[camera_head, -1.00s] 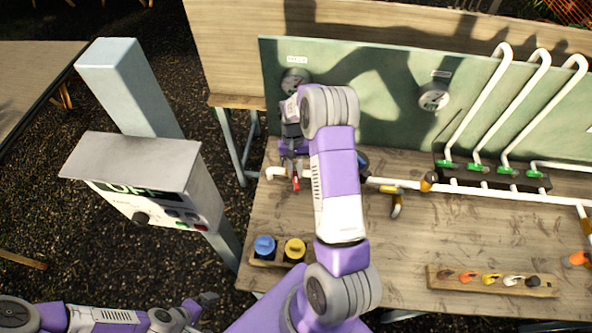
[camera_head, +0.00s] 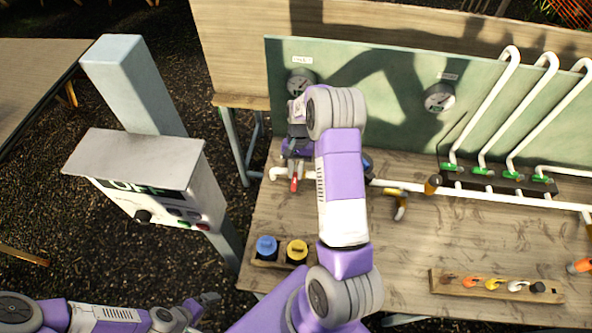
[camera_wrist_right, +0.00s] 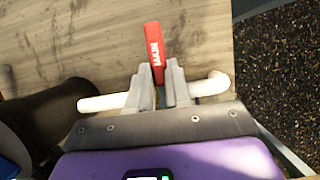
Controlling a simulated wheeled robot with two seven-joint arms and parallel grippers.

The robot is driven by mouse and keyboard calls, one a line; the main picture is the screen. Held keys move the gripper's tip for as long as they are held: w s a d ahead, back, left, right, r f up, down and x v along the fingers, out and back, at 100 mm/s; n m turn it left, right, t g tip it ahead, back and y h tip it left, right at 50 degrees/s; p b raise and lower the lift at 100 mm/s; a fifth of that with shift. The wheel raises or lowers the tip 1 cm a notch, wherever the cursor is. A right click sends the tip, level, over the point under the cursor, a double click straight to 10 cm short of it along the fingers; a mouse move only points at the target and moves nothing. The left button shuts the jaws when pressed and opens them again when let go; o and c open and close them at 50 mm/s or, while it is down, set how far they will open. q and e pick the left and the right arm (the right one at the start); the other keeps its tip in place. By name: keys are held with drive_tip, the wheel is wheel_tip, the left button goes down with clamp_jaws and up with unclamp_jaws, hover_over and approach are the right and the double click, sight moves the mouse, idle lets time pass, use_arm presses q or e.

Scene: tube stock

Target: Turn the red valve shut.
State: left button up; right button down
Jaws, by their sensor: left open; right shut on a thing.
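The red valve handle (camera_head: 294,185) sits on a white pipe (camera_head: 280,175) at the left end of the bench. My right gripper (camera_head: 296,158) reaches down over it, partly hiding the valve. In the right wrist view, the lettered red handle (camera_wrist_right: 153,48) stands between the two fingers of my right gripper (camera_wrist_right: 158,85), which is shut on it. The handle points across the white pipe (camera_wrist_right: 100,103), roughly at right angles to it. The valve body is hidden by the fingers. My left gripper (camera_head: 208,300) is open and empty at the lower left, away from the bench.
A grey control box (camera_head: 150,190) reading OFF stands left of the bench. Blue (camera_head: 266,246) and yellow (camera_head: 297,250) knobs sit in front of the valve. Gauges (camera_head: 439,97), green-handled taps (camera_head: 482,170) and a rack of coloured pieces (camera_head: 495,283) lie to the right.

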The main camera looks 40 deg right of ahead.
drive_tip(key=c, duration=1)
unclamp_jaws()
drive_tip(key=shift+c, duration=0.2)
drive_tip(key=shift+r, duration=0.15)
drive_tip(key=v, duration=0.7)
drive_tip(key=shift+w+r, duration=0.1)
drive_tip(key=shift+r, duration=0.1)
